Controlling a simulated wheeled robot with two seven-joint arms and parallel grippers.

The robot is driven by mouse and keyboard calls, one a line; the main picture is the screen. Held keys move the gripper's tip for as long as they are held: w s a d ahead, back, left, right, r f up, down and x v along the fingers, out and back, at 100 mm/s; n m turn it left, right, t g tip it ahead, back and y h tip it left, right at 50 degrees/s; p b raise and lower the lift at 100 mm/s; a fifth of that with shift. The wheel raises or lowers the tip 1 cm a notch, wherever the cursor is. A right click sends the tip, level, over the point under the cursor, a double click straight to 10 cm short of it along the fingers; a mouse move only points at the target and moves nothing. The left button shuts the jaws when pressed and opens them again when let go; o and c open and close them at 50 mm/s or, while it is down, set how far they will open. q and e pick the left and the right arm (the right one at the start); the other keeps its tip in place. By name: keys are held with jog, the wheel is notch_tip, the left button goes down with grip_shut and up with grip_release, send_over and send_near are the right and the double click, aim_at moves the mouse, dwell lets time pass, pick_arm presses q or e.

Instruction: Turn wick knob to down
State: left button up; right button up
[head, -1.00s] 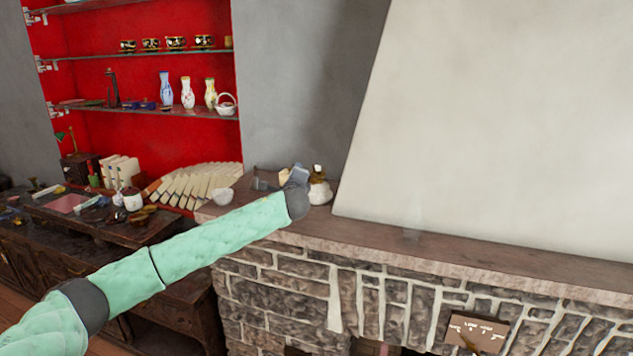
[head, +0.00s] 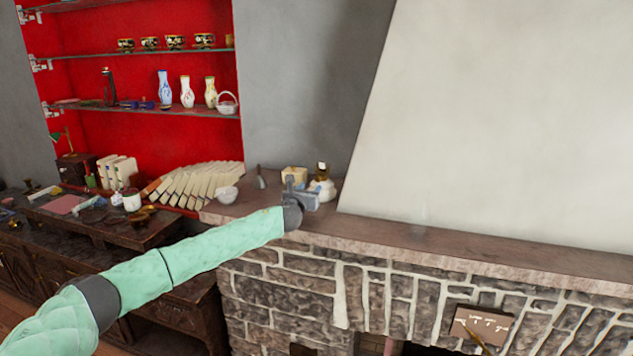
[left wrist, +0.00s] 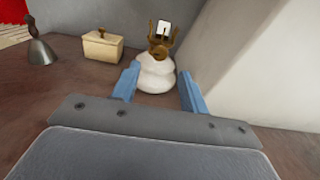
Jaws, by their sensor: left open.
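A small lamp with a round white base and a brass-coloured top (head: 322,170) stands on the stone mantel. It also shows in the left wrist view (left wrist: 155,76), ahead of my gripper, with brass prongs around a pale upright piece. The wick knob is too small for me to make out for certain. My left gripper (head: 306,197) is at the mantel beside the lamp, partly in front of its base. In the left wrist view its blue fingers (left wrist: 158,76) are open, one to each side of the white base, with nothing gripped. My right gripper is not in view.
A cream box (left wrist: 103,46) and a grey bell (left wrist: 40,51) stand left of the lamp on the mantel (head: 440,248). A sloping pale chimney wall (left wrist: 250,60) rises close to the right.

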aim_at(317, 179)
pick_arm(q)
jog(key=p+x, duration=0.2)
jog(key=x, duration=0.3)
jog(key=shift+w+d, duration=0.2)
jog(key=shift+w, duration=0.05)
jog(key=shift+p+x, duration=0.5)
jog(key=shift+x, duration=0.6)
jog(key=shift+a, duration=0.1)
jog(key=shift+c, duration=0.2)
grip_shut()
jog(key=shift+f, duration=0.1)
